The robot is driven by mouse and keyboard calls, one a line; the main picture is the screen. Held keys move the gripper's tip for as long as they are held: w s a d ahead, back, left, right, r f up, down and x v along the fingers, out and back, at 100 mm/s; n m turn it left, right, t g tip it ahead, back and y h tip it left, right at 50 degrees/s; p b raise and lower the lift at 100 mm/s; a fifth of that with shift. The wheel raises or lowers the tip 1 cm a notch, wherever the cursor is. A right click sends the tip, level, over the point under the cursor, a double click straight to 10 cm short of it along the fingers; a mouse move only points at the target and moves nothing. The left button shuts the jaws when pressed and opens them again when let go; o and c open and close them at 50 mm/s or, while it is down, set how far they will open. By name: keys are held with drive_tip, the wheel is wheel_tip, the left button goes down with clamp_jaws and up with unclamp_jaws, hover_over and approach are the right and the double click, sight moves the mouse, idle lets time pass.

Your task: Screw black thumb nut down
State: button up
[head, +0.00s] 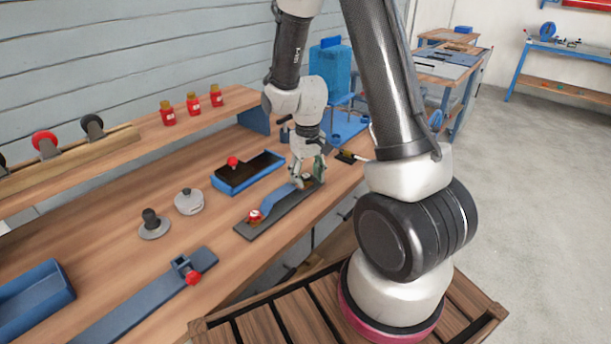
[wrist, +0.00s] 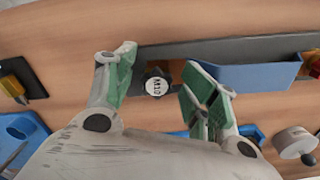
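The black thumb nut (wrist: 157,85), with a white top marked M10, sits at a dark grey plate in the wrist view. My gripper (wrist: 158,62) is open, with one green-padded finger on each side of the nut and a visible gap on both sides. In the head view my gripper (head: 308,172) is low over the right end of the dark plate (head: 246,234). The nut is not clear there behind the fingers. A blue bar (head: 279,200) lies along the plate, with a red knob (head: 255,215) at its near end. The bar also shows in the wrist view (wrist: 245,77).
A blue tray (head: 235,188) with a red knob stands behind the plate. A grey disc (head: 188,203) and a black-knobbed disc (head: 153,230) stand left. A clamp bar (head: 135,305) lies in front. Several red jars (head: 193,104) stand on the shelf. Bare wood lies between.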

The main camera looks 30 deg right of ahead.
drive_tip(key=n, duration=0.7)
drive_tip(key=shift+d, duration=0.4)
drive_tip(key=n, duration=0.7)
drive_tip(key=shift+w+d, duration=0.15)
drive_tip(key=shift+d, duration=0.2)
